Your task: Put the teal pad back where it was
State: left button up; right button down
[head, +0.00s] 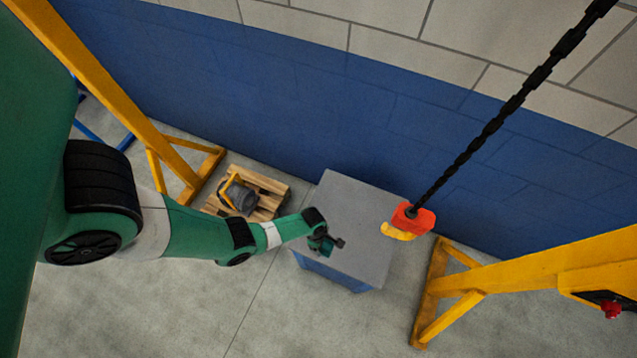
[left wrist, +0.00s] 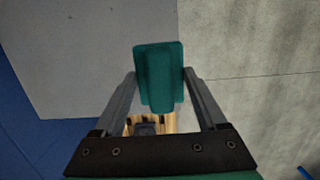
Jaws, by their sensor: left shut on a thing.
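The teal pad (left wrist: 158,72) is between the two fingers of my left gripper (head: 334,243), which is shut on it. In the head view the pad (head: 326,249) is small, dark and partly covered by the gripper. Gripper and pad appear over the left edge of the grey-topped blue cabinet (head: 352,208). In the left wrist view the grey top (left wrist: 75,50) lies behind the pad to the left, with floor to the right. I cannot tell the pad's exact height above the top. My right gripper is not in view.
A wooden pallet (head: 268,206) with a grey motor-like unit (head: 241,198) stands left of the cabinet. A red hoist hook block (head: 412,217) hangs on a black chain near the cabinet's right side. Yellow gantry legs stand on both sides. The visible cabinet top is bare.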

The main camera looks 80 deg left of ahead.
pick_arm(q)
jog(key=a+f+b, duration=0.4)
jog(key=a+f, duration=0.1)
jog(key=shift+w+f+b, duration=0.1)
jog(key=shift+f+b, duration=0.2)
jog(key=shift+b, duration=0.1)
jog(key=shift+a+f, duration=0.1)
jog(key=shift+a, duration=0.05)
jog(key=f+b, duration=0.4)
jog(key=shift+a, duration=0.4)
jog(key=shift+r, duration=0.15)
jog(key=shift+c, duration=0.6)
jog(key=o, duration=1.2)
jog(key=shift+o, duration=0.2)
